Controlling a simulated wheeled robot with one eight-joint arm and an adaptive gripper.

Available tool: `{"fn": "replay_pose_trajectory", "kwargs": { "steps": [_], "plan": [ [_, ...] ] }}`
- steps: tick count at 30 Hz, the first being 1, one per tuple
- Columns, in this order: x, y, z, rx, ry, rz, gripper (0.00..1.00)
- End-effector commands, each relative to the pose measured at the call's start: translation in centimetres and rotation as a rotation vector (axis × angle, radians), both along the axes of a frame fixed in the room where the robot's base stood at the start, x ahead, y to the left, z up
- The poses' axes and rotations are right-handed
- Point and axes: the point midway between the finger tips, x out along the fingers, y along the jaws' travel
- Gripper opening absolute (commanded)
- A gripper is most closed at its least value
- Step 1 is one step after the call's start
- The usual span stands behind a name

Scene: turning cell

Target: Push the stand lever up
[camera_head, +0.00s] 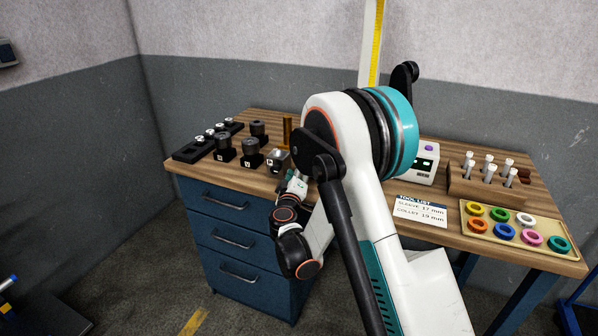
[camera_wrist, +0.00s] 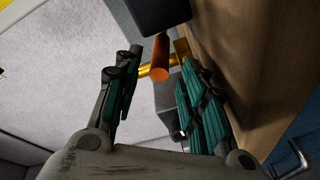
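In the wrist view, an orange-brown cylinder (camera_wrist: 160,60), which looks like the lever's handle, shows ahead of my gripper (camera_wrist: 158,76). A brass-coloured bar (camera_wrist: 174,61) runs behind it beside a dark block (camera_wrist: 158,14). My gripper is open, with its green-and-black fingers spread left and right of the cylinder. No contact shows, and I cannot tell whether the cylinder is fully between the fingertips. In the head view, a brass post (camera_head: 287,130) stands on the bench beyond my gripper (camera_head: 295,184), which is at the front edge. My arm hides part of this area, and the lever is not clear there.
Black holders (camera_head: 224,149) with grey parts stand left of my gripper, close by. A small metal-topped block (camera_head: 278,160) is just beyond it. Right of my arm are a white device (camera_head: 425,164), a wooden rack (camera_head: 485,183) and a ring tray (camera_head: 553,260). Blue drawers (camera_head: 232,235) are below.

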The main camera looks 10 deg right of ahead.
Motion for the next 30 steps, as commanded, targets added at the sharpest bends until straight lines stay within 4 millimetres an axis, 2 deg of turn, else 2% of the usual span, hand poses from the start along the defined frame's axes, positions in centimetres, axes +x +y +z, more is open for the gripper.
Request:
{"fn": "replay_pose_trajectory", "kwargs": {
  "steps": [6, 17, 22, 30],
  "plan": [
    [2.0, -0.8, -0.1, 0.0, 0.0, 0.0, 0.38],
    [2.4, -0.9, 0.1, 0.0, 0.0, 0.0, 0.38],
    [2.4, -0.9, 0.0, 0.0, 0.0, 0.0, 0.0],
    [2.4, -0.9, 0.2, 0.004, 0.005, 0.0, 0.0]
  ]
}}
